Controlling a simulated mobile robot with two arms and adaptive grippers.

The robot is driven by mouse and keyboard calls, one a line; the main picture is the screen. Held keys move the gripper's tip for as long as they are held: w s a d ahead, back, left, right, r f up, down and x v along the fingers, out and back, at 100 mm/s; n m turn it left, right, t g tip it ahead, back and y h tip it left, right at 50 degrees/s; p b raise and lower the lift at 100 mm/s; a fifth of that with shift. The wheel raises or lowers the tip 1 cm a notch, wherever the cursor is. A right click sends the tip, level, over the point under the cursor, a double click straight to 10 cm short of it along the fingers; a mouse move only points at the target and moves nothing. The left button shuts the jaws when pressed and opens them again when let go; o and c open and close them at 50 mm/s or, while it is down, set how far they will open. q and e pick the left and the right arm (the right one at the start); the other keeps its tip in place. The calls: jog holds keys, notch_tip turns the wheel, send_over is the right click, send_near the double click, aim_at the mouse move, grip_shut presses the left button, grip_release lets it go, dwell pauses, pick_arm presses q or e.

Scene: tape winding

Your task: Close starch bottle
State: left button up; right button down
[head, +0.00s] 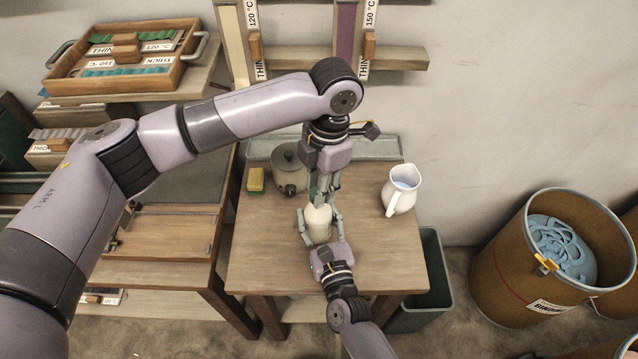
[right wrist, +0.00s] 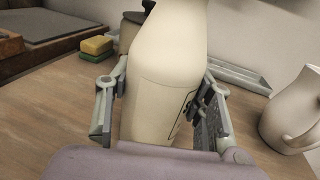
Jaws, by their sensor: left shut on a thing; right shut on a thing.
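The starch bottle (head: 318,222) is cream-coloured and stands upright on the wooden table. It fills the middle of the right wrist view (right wrist: 160,85), its top cut off by the upper edge. My right gripper (head: 320,234) comes from the front and is shut on the bottle's body, one finger on each side. My left gripper (head: 322,196) reaches down from above, its fingers closed at the bottle's neck. The small cap between them is hidden, so I cannot tell whether it sits on the neck.
On the table (head: 265,245) stand a white pitcher (head: 400,190) at right, a grey lidded pot (head: 288,170) behind, and a yellow-green sponge (head: 256,180). A grey tray (head: 385,148) lies along the back. A green bin (head: 435,275) and a large drum (head: 500,255) stand at right.

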pick_arm(q)
jog(key=o, duration=0.7)
jog(key=shift+r, duration=2.3)
jog(key=shift+c, duration=0.4)
